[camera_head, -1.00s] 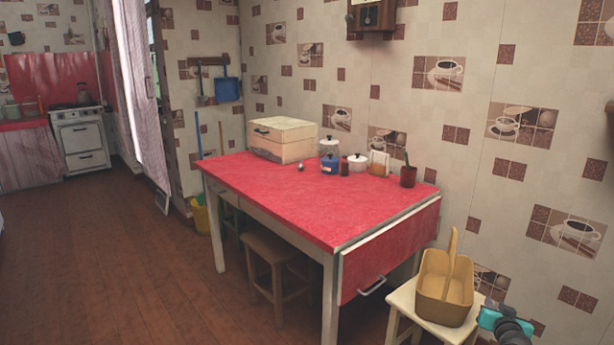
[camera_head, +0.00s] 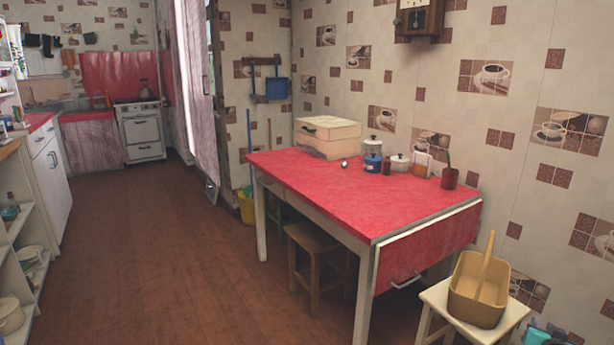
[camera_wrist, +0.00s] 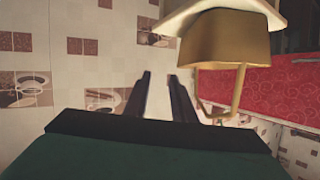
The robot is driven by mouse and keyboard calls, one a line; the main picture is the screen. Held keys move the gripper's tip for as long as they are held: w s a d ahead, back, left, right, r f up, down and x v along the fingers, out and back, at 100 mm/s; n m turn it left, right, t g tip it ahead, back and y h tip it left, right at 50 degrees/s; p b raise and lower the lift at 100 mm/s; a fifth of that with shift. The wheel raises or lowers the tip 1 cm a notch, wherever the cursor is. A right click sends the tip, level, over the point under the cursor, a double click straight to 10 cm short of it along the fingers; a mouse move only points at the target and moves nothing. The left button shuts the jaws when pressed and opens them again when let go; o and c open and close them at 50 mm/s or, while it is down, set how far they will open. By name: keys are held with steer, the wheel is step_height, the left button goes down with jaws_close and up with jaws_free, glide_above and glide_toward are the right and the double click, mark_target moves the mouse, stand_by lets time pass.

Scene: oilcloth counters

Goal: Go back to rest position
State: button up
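My gripper (camera_wrist: 160,78) shows in the wrist view with its two dark fingers apart and nothing between them. The patterned wall is behind the gap. In the head view, a small teal part of my arm (camera_head: 545,334) shows at the bottom right edge; the fingers cannot be made out there. A yellow-brown basket (camera_head: 478,302) with a tall handle stands on a pale stool (camera_head: 440,298), left of my arm. The basket also shows upside down in the wrist view (camera_wrist: 222,45), right of the fingers and apart from them.
A red-topped table (camera_head: 345,195) bears a cream box (camera_head: 328,135), jars and a plant pot (camera_head: 449,179). A wooden stool (camera_head: 312,245) is partly under it. White shelves (camera_head: 35,225) stand at left, a stove (camera_head: 141,130) at the back. The brown floor (camera_head: 175,255) between is clear.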

steer(key=w+a+f+n+y+p, duration=0.2)
steer(key=w+a+p, duration=0.3)
steer(key=a, duration=0.5)
steer(key=w+a+f+n+y+p, duration=0.25)
steer(key=w+a, duration=0.35)
steer(key=a, duration=0.4)
steer(key=s+a+f+n+g+y+p, duration=0.1)
steer(key=a+f+n+g+y+p, duration=0.3)
steer(key=a, duration=0.8)
steer(key=s+a+f+t+y+p, duration=0.15)
steer(key=a+f, duration=0.45)
steer(key=a, duration=0.6)
steer(key=s+a+f+n+g+y+p, duration=0.1)
steer(key=s+a+f+g+p, duration=0.25)
steer(key=s+a, duration=0.4)
steer(key=s+a+f+n+g+p, duration=0.2)
steer(key=s+a+f+g, duration=0.2)
steer(key=s+a, duration=0.4)
steer(key=s+d+m+g+h, duration=0.1)
steer(key=s+d+g, duration=0.1)
steer(key=s, duration=0.7)
steer(key=s+d+m+g+h+p, duration=0.1)
steer(key=s+g, duration=0.3)
steer(key=s, duration=0.4)
steer(key=shift+s+d+f+m+g+h, duration=0.25)
steer(key=shift+s+d+m+g+h, duration=0.1)
steer(key=shift+d, duration=0.4)
